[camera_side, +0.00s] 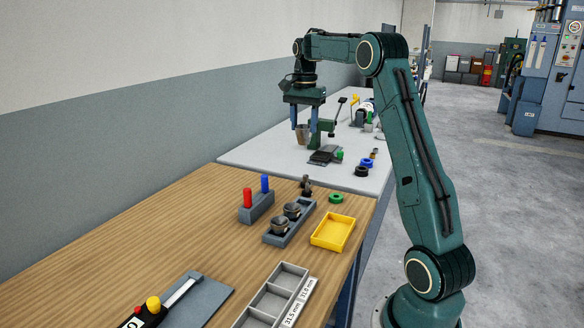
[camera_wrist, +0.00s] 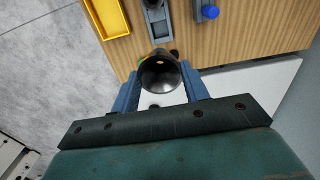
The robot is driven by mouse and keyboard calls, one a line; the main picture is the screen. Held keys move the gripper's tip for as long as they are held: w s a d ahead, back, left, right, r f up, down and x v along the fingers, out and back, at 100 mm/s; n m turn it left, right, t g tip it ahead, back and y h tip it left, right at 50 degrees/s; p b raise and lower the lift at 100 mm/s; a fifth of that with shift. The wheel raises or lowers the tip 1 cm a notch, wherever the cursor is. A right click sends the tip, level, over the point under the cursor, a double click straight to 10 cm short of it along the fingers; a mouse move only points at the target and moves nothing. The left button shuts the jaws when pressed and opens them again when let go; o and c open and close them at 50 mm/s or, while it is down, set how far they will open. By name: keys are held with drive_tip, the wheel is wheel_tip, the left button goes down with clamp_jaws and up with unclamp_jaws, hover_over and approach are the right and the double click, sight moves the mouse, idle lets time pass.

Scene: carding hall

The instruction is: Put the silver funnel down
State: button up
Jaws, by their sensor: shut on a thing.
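The silver funnel (camera_side: 302,135) hangs between the fingertips of my gripper (camera_side: 303,126) in the side view. It also shows in the wrist view as a dark, shiny round mouth (camera_wrist: 160,78) between the two blue fingers of my gripper (camera_wrist: 162,82). My gripper is shut on the funnel and points down. The funnel appears to be above the white tabletop (camera_side: 255,152), near its edge with the wooden table. Its lower end is small in the side view, and I cannot tell its exact height.
The wooden table (camera_side: 150,225) carries a grey rack (camera_side: 280,238) with two metal cups, a block with red and blue pegs (camera_side: 256,203), a yellow tray (camera_side: 333,232) and a compartment tray (camera_side: 272,300). A green vise (camera_side: 322,132) stands close beside the funnel.

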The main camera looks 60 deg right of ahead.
drive_tip(key=shift+s, duration=0.1)
idle(0.3)
drive_tip(key=shift+s+a, duration=0.25)
drive_tip(key=shift+s, duration=0.25)
drive_tip(key=s+a+f, duration=0.2)
drive_tip(key=s+a, duration=0.5)
drive_tip(key=s, duration=0.5)
drive_tip(key=shift+s+a+f, duration=0.15)
drive_tip(key=shift+a+f, duration=0.1)
drive_tip(key=shift+f, duration=0.15)
drive_tip(key=shift+f, duration=0.1)
wheel_tip(320, 180, down, 20)
drive_tip(key=shift+r, duration=0.1)
idle(0.5)
drive_tip(key=o, duration=1.2)
drive_tip(key=shift+c, duration=0.2)
